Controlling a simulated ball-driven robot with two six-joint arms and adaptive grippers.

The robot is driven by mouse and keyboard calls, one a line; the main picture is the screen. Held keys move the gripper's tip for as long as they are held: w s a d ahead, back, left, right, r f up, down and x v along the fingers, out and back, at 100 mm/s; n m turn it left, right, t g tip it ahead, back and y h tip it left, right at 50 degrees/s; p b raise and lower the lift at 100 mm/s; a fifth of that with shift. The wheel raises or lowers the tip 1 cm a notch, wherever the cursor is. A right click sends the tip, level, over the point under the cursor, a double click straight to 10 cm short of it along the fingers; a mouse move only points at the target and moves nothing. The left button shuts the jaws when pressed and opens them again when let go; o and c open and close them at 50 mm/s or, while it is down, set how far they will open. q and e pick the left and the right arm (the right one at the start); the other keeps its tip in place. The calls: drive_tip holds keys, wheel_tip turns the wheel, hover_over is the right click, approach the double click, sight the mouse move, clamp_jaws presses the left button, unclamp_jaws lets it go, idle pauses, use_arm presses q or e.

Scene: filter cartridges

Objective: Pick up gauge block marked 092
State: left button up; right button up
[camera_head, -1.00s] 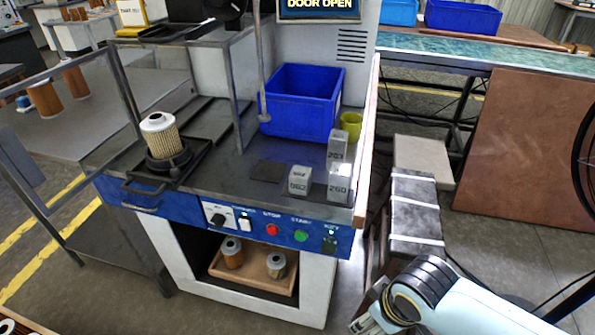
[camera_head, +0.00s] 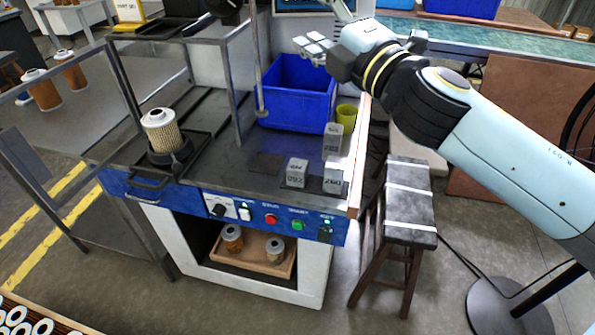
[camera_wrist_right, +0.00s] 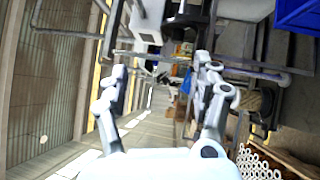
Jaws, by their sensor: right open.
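Three grey gauge blocks stand upright on the dark bench top at its right end. The front left block (camera_head: 297,173) has a mark that looks like 092 or 062. The front right block (camera_head: 333,181) has a mark like 260, and the rear block (camera_head: 333,139) has one like 203. The digits are too small to be sure. My right gripper (camera_head: 328,30) is raised above and behind the blocks, over the blue bin, open and apart from them. It also shows open and empty in the right wrist view (camera_wrist_right: 160,70). My left gripper is out of view.
The blue bin (camera_head: 298,96) and a yellow-green cup (camera_head: 346,117) stand behind the blocks. A filter cartridge (camera_head: 160,130) stands in a holder at left, near a metal frame post. A stool (camera_head: 410,205) stands right of the bench.

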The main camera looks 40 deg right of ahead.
drive_tip(key=w+a+n+g+y, duration=0.1)
drive_tip(key=w+a+n+y, duration=0.1)
drive_tip(key=a+n+y, duration=0.45)
drive_tip(key=n+g+h, duration=0.2)
drive_tip(key=n+g, duration=1.2)
drive_tip(key=n, duration=0.4)
approach(301, 165)
drive_tip(key=x, duration=0.4)
drive_tip(key=shift+w+a+f, duration=0.15)
drive_tip(key=shift+n, duration=0.25)
drive_tip(key=p+x, duration=0.1)
drive_tip(key=x, duration=0.5)
clamp_jaws()
